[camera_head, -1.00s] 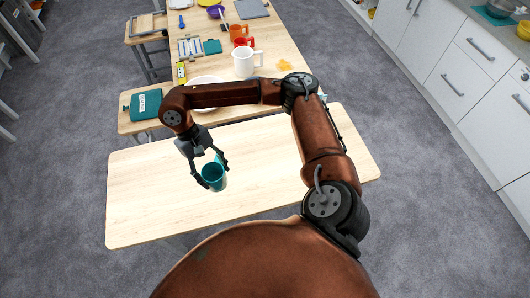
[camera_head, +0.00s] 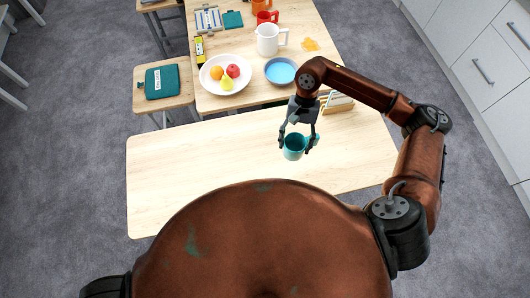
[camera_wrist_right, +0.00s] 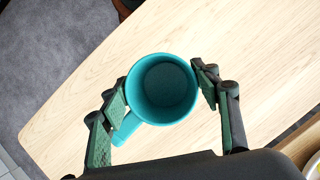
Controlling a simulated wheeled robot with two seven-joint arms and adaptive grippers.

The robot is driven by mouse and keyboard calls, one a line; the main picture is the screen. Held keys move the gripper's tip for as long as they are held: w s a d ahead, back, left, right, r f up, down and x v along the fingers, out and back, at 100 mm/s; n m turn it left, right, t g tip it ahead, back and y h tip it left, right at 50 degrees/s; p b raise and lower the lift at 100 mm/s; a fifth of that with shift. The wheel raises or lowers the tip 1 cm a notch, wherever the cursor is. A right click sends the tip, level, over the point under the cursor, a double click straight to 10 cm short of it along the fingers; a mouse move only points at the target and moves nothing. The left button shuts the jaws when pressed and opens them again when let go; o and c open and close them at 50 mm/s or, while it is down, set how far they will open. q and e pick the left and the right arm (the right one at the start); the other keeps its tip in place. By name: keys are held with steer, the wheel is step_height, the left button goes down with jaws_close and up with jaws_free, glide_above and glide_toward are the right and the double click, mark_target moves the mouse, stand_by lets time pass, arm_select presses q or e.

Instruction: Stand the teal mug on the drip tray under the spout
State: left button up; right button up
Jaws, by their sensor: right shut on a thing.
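The teal mug (camera_head: 293,147) is held between the fingers of my right gripper (camera_head: 299,142), over the bare near table. In the right wrist view the mug (camera_wrist_right: 163,90) shows its open mouth, with its handle at the lower left. The right gripper (camera_wrist_right: 160,78) has a finger on each side of the mug there. Whether the mug's base touches the table is unclear. The drip tray and the spout are not in view. My left gripper is not in view.
The near table (camera_head: 190,170) is mostly bare, with a wooden rack (camera_head: 338,103) at its far edge. The far table holds a fruit plate (camera_head: 210,82), blue bowl (camera_head: 280,72), white pitcher (camera_head: 267,42) and red mug (camera_head: 267,18). White drawers (camera_head: 490,70) stand at right.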

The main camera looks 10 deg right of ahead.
steer(key=s+r+m+t+y+p, duration=0.25)
steer(key=s+m+t+p, duration=0.45)
steer(key=m, duration=1.2)
steer(key=shift+h, duration=0.35)
steer(key=w+a+f+p, duration=0.1)
steer(key=w, duration=0.1)
steer(key=w+a+f, duration=0.1)
steer(key=w, duration=0.2)
steer(key=w+a+f+p, duration=0.1)
steer(key=w, duration=0.2)
steer(key=shift+w+p, duration=0.15)
steer(key=shift+p, duration=0.2)
steer(key=w+f, duration=0.1)
steer(key=f, duration=0.1)
steer(key=w+a+f+p, duration=0.1)
steer(key=f, duration=0.2)
steer(key=w+f, duration=0.2)
steer(key=f, duration=0.1)
steer(key=shift+w+a+f+p, duration=0.15)
steer(key=shift+a+p, duration=0.1)
steer(key=shift+p, duration=0.15)
steer(key=shift+f, duration=0.4)
steer(key=shift+f, duration=0.1)
